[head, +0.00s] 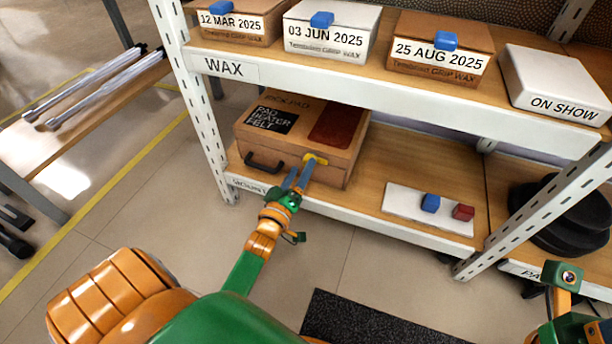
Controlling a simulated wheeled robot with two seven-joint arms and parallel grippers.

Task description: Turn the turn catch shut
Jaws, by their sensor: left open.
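The turn catch (318,160) is a small yellow piece at the top front edge of a brown case (325,178) on the lower shelf. It lies roughly level, and its left end is partly behind my fingertips. My left gripper (298,177) reaches up from below with its two blue-grey fingers open, the tips close to the catch. I cannot tell whether they touch it. The case's lid looks down. My right arm (568,300) shows only in part at the lower right edge, and its fingers cannot be made out.
The upper shelf (270,65) with dated wax boxes overhangs the case's back. A black handle (264,163) sticks out at the case's left front. A shelf post (205,110) stands left.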

